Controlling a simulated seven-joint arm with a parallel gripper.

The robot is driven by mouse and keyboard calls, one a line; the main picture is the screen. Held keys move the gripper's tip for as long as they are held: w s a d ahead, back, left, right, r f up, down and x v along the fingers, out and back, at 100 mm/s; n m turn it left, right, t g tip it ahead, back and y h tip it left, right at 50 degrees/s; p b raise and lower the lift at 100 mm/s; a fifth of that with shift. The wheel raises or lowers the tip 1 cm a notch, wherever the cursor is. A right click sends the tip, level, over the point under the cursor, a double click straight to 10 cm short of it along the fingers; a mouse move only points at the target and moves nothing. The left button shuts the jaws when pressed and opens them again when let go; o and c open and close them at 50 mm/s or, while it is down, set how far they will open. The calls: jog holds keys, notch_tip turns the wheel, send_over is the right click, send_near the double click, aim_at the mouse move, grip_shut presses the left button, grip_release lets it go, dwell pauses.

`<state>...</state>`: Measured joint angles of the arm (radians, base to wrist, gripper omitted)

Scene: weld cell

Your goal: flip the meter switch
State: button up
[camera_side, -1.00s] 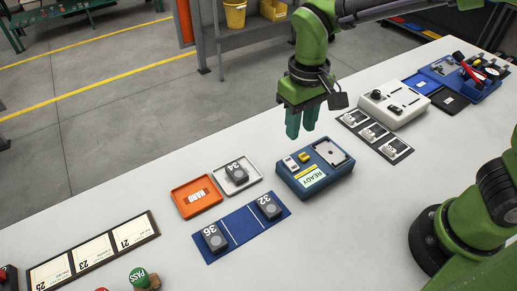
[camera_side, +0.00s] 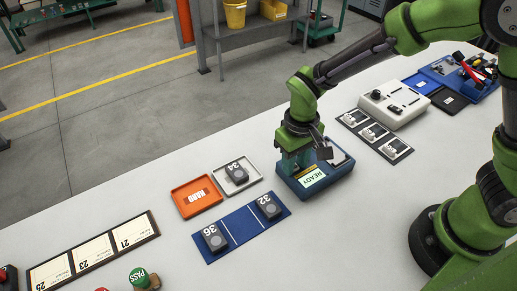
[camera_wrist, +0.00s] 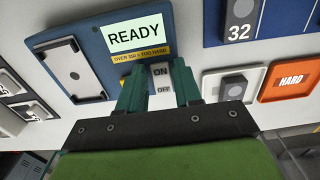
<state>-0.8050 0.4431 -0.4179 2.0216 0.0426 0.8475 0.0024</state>
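The meter is a blue box (camera_side: 318,188) with a READY screen, which also shows in the wrist view (camera_wrist: 103,48). Its white switch (camera_wrist: 161,78), marked ON and OFF, sits below a yellow strip in the wrist view. My gripper (camera_side: 293,166) is down at the meter's left part and hides the switch in the side view. In the wrist view my gripper (camera_wrist: 160,74) has one teal finger on each side of the switch, with a narrow gap between them. Whether the fingers touch the switch, I cannot tell.
An orange HARD tray (camera_side: 196,196), a grey tray (camera_side: 249,184) with block 34 and a blue mat (camera_side: 236,231) with blocks 36 and 32 lie left of the meter. A white device (camera_side: 395,104) stands to the right.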

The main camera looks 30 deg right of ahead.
grip_shut()
jog(key=shift+w+g, duration=0.3)
jog(key=shift+g, duration=0.5)
jog(key=shift+w+r+g, duration=0.15)
jog(key=shift+w+g, duration=0.05)
jog(key=shift+g, duration=0.7)
jog(key=shift+o, duration=0.3)
grip_release()
jog(key=v, duration=1.7)
